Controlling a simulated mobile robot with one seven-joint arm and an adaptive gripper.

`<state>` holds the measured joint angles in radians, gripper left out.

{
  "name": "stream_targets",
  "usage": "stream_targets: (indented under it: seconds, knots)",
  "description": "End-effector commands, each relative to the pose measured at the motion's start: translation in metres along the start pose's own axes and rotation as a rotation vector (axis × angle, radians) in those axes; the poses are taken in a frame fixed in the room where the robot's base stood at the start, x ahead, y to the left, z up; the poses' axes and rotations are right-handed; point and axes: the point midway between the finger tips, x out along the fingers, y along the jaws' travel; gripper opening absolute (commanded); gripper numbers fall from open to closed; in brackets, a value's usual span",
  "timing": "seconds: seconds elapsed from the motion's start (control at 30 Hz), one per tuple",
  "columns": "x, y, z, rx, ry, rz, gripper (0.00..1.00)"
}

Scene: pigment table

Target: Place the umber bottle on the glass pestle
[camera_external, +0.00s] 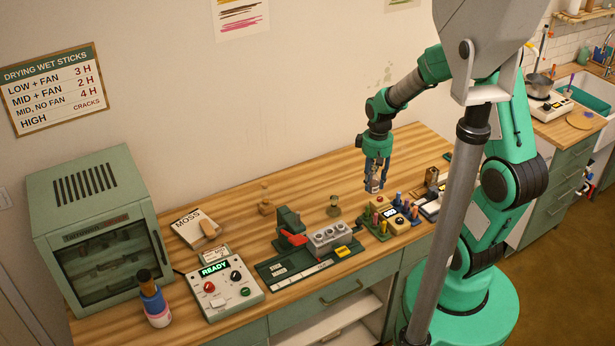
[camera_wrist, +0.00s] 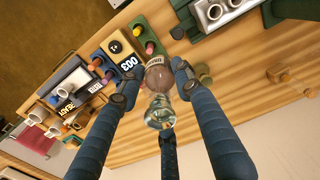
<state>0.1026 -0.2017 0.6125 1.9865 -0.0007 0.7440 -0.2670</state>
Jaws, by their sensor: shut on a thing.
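My gripper (camera_external: 375,178) is above the table towards its right end. In the wrist view its blue fingers (camera_wrist: 155,88) are around a small clear glass bottle with a brownish part and a pale label, which I take for the umber bottle (camera_wrist: 158,108). In the external view the bottle (camera_external: 372,187) shows only partly, low between the fingers. A small olive glass-like piece with a knob, likely the glass pestle (camera_external: 334,204), stands on the table to the left of and below my gripper. In the wrist view it is mostly hidden behind a finger.
A green rig with metal cups (camera_external: 328,238) and a block of coloured pegs (camera_external: 380,225) stand near the front edge. A small wooden piece (camera_external: 266,205) lies left of the pestle. The control box (camera_external: 222,288) and oven (camera_external: 95,230) are farther left. The table's back strip is mostly clear.

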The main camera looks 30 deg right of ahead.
Motion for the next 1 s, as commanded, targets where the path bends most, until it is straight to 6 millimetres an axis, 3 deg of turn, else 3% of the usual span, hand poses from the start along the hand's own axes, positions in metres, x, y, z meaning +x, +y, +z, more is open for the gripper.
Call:
stream_targets:
  seconds: [0.1,0.33,0.6,1.0]
  knots:
    - [-0.002,-0.026,0.003,-0.018,-0.002,0.0,0.05]
    - [-0.001,-0.059,0.007,-0.035,-0.001,0.0,0.05]
    - [0.043,-0.058,0.007,-0.032,-0.003,0.0,0.05]
    - [0.05,-0.058,0.007,-0.032,-0.001,0.0,0.05]
